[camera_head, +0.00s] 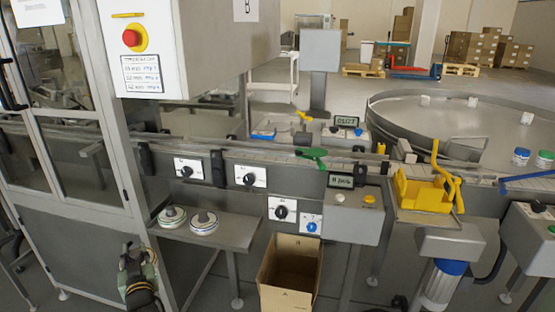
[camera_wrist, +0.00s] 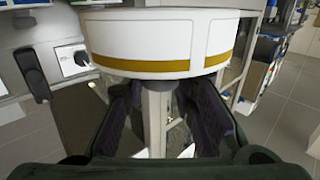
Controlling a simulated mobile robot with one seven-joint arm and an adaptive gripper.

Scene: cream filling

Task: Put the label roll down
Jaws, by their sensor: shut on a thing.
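The label roll (camera_wrist: 160,42) is a thick white disc with a gold band, large across the top of the wrist view. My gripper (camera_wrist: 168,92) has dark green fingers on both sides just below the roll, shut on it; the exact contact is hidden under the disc. In the head view, two flat white rolls with grey centres, a left one (camera_head: 172,216) and a right one (camera_head: 203,222), sit side by side on the small grey shelf (camera_head: 232,231). I cannot tell whether either is the held one. The fingers are not clear in the head view.
An open cardboard box (camera_head: 285,290) stands on the floor right of the shelf. Knob panels (camera_head: 249,179) and black handles line the machine front above the shelf. A green-grey object (camera_head: 138,280) is at lower left. A yellow bin (camera_head: 424,193) sits further right.

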